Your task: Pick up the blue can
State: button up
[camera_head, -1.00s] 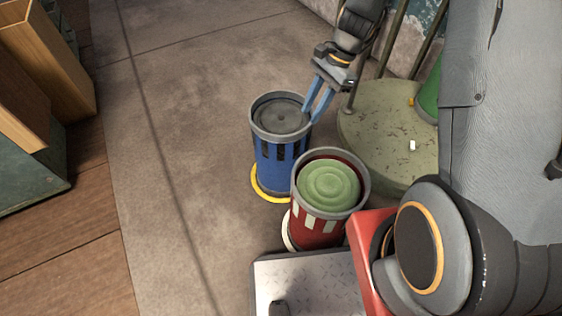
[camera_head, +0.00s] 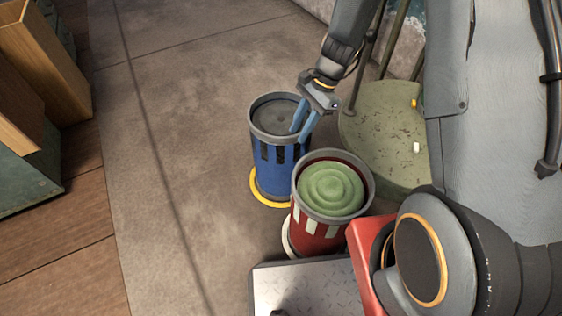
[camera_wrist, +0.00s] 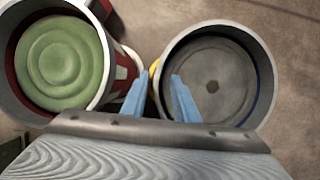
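The blue can (camera_head: 274,173) stands upright on the floor on a yellow ring, with a grey rim and grey top. My gripper (camera_head: 302,130) is at the can's right rim, fingers pointing down. In the wrist view the can's grey top (camera_wrist: 230,92) is at the right. My gripper (camera_wrist: 157,92) shows two blue fingers spread apart with nothing held between them. One finger lies over the can's near rim and the other over the gap beside it. Whether they touch the can I cannot tell.
A red can (camera_head: 314,228) with a green top stands close beside the blue can, also in the wrist view (camera_wrist: 62,62). A round green base (camera_head: 388,150) with poles is at the right. Wooden boxes (camera_head: 45,70) stand at the left. Floor between is clear.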

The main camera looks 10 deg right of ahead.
grip_shut()
jog(key=shift+r, duration=0.1)
dwell(1.2)
